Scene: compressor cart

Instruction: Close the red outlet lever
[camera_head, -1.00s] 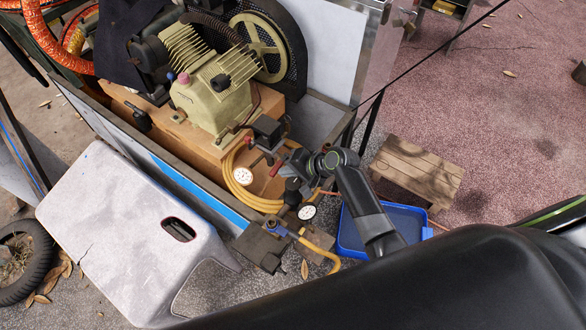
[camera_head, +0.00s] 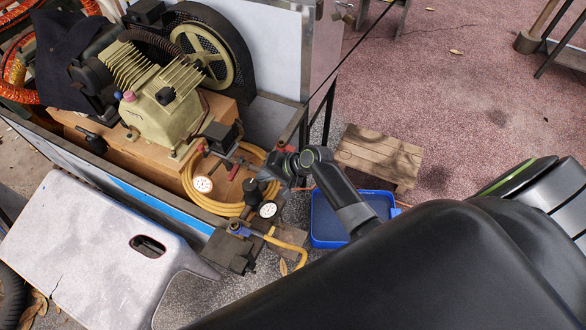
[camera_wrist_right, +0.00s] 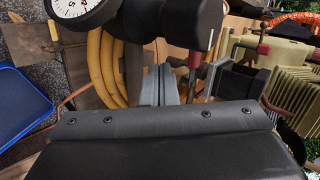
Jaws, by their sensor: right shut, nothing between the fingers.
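A red lever handle (camera_head: 233,172) shows among the fittings at the cart's front corner. In the right wrist view a red handle (camera_wrist_right: 194,60) stands just right of my fingers; I cannot tell if it is the outlet lever. My right gripper (camera_head: 278,168) is a little right of the red handle in the head view, apart from it. In the wrist view its grey fingers (camera_wrist_right: 160,84) are shut and empty, in front of the yellow hose (camera_wrist_right: 105,65). The fingertips are partly hidden by dark fittings in the head view. My left gripper is out of view.
A white-faced gauge (camera_head: 268,209), a second gauge (camera_head: 203,184) and a black knob (camera_head: 252,191) crowd the area. The compressor (camera_head: 165,110) sits behind. A blue tray (camera_head: 326,226) and a wooden stool (camera_head: 380,152) stand right. Open paving lies beyond.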

